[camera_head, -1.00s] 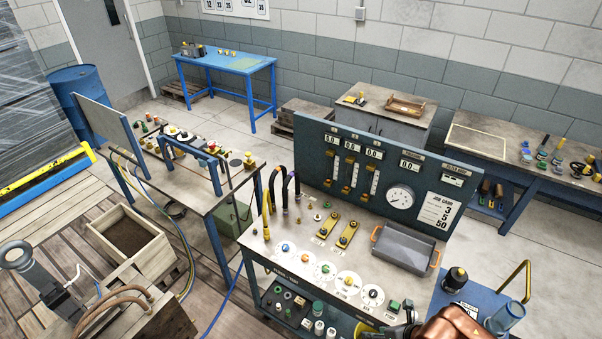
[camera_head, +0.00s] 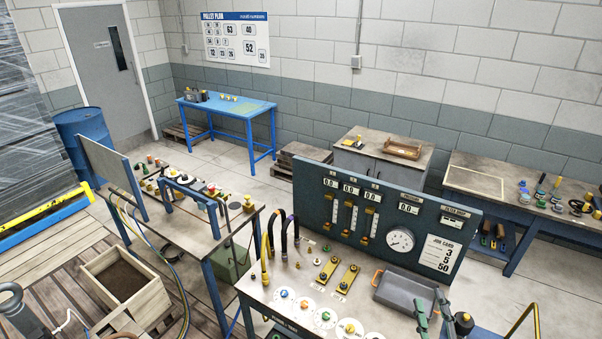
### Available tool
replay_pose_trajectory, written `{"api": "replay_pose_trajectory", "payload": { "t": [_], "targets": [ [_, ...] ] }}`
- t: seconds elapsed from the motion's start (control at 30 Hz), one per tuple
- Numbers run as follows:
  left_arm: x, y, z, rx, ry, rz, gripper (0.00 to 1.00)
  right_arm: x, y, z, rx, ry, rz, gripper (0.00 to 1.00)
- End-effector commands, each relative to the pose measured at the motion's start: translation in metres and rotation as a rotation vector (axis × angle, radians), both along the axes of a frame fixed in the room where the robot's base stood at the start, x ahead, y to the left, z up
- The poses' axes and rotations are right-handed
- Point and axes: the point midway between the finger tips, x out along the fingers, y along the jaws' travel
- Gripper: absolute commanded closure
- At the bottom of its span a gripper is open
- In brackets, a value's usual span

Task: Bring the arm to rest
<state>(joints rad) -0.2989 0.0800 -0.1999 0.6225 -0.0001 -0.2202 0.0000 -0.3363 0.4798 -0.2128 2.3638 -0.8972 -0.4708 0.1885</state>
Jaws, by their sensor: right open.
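My right gripper (camera_head: 432,309) shows at the bottom edge as two green fingers, spread apart and pointing up. The rest of my right arm is below the frame. My left gripper is not in view.
A dark gauge panel (camera_head: 338,222) stands along the back of the bench. Brass levers (camera_head: 327,268) and round dials lie left of the tray. A black knob (camera_head: 464,323) and a yellow bent rail (camera_head: 522,318) are close on the right.

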Motion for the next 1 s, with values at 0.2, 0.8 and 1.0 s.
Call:
{"api": "replay_pose_trajectory", "payload": {
  "t": [0.2, 0.8, 1.0],
  "targets": [
    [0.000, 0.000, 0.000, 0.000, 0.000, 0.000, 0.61, -0.039, -0.088, -0.124, 0.381, 0.357, -0.320, 0.60],
    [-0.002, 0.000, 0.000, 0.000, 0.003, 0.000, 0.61, -0.213, -0.040, -0.330, 0.865, 1.170, -0.570, 0.60],
    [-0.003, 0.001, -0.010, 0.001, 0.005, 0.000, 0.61, -0.217, -0.030, -0.386, 0.882, 1.249, -0.571, 0.60]
  ]
}}
